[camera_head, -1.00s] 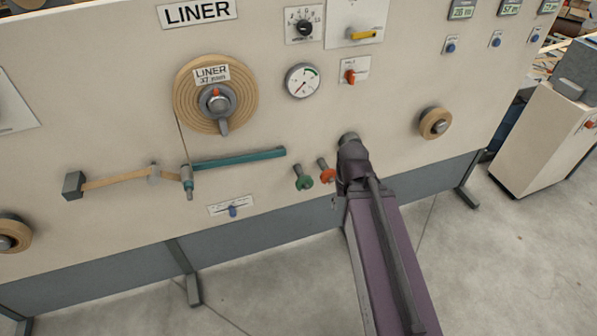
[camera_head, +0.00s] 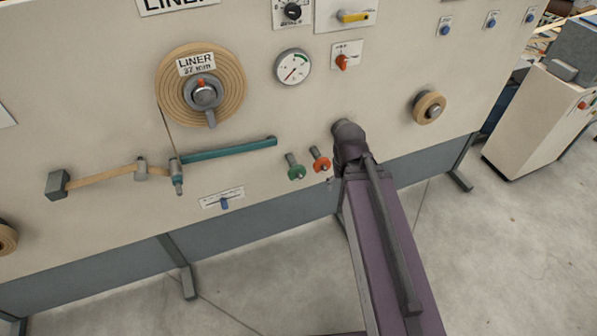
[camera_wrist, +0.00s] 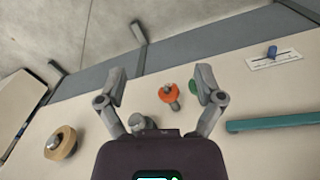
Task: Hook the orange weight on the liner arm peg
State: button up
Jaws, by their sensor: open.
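The orange weight (camera_head: 319,158) hangs on a short stub on the panel, just left of my arm. It also shows in the wrist view (camera_wrist: 169,92), between the fingers of my gripper (camera_wrist: 161,78) but beyond them. My gripper is open and empty; in the head view I cannot make out its fingers. The teal liner arm (camera_head: 230,149) slants across the panel to the left of the weights, and shows at the right in the wrist view (camera_wrist: 275,123). A grey and teal peg-like part (camera_head: 177,178) sits at its left end.
A green weight (camera_head: 295,167) hangs close left of the orange one; in the wrist view my right finger partly covers it (camera_wrist: 194,87). A small tan roll (camera_head: 429,107) juts from the panel at right. A slider plate (camera_head: 222,199) is below the liner arm.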

jog(key=w+f+m+t+h+b, duration=0.1)
jog(key=w+f+m+h+b, duration=0.25)
jog(key=w+f+b, duration=0.4)
jog(key=m+t+h+b, duration=0.6)
jog(key=t+h+b, duration=0.2)
jog(key=b, duration=1.3)
send_near(322, 160)
jog(key=shift+y+v, duration=0.25)
jog(key=shift+v, duration=1.65)
jog(key=shift+d+r, duration=0.1)
jog(key=shift+d, duration=0.1)
jog(key=shift+b+x, duration=2.05)
jog(key=shift+x, duration=4.75)
jog(key=shift+w+a+r, duration=0.1)
grip_shut()
